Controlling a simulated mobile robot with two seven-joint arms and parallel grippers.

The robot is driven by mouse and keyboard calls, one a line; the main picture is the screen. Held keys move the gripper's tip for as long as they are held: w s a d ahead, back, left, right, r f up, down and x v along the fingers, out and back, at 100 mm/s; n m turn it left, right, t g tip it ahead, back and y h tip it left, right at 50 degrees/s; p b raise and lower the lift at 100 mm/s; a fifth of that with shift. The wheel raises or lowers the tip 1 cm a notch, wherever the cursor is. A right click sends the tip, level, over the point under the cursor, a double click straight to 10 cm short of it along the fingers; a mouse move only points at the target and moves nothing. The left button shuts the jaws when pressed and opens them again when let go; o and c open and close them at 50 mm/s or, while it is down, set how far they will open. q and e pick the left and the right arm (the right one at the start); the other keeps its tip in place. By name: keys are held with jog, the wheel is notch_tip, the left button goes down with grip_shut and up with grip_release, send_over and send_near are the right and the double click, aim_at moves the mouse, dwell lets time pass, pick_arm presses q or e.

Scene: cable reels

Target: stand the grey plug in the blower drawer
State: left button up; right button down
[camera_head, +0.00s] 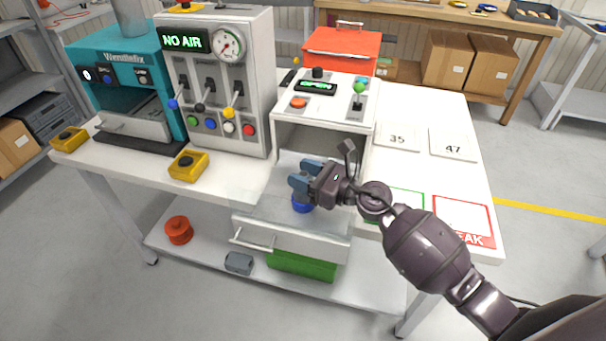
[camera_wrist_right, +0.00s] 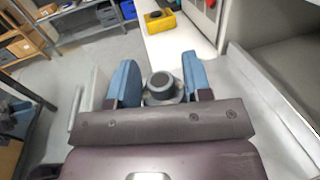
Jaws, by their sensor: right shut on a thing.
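My right gripper (camera_head: 303,178) is over the open blower drawer (camera_head: 290,238), fingers pointing left. In the right wrist view, its blue fingers (camera_wrist_right: 162,88) are shut on the grey plug (camera_wrist_right: 160,84), which has a dark round top. In the head view the plug is not clearly visible between the fingers. A blue round thing (camera_head: 302,205) shows just below the gripper, over or in the drawer; I cannot tell whether it touches the plug. The drawer is pulled out below the white blower unit (camera_head: 322,110). My left gripper is not in view.
The grey control panel (camera_head: 215,85) and yellow button boxes (camera_head: 188,166) stand left of the drawer. Cards marked 35 (camera_head: 397,138) and 47 (camera_head: 453,146) lie right. A red reel (camera_head: 179,230), grey block (camera_head: 239,263) and green box (camera_head: 302,265) are on the lower shelf.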

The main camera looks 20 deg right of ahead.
jog(key=shift+f, duration=0.15)
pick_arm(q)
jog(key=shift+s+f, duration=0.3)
pick_arm(e)
jog(key=c, duration=0.5)
grip_release()
jog(key=shift+c, duration=0.2)
jog(key=shift+r, duration=0.2)
jog(key=shift+s+d, duration=0.2)
pick_arm(q)
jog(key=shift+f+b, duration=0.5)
jog(key=shift+b, duration=0.3)
pick_arm(e)
jog(key=v, duration=1.1)
jog(key=shift+s+d, duration=0.15)
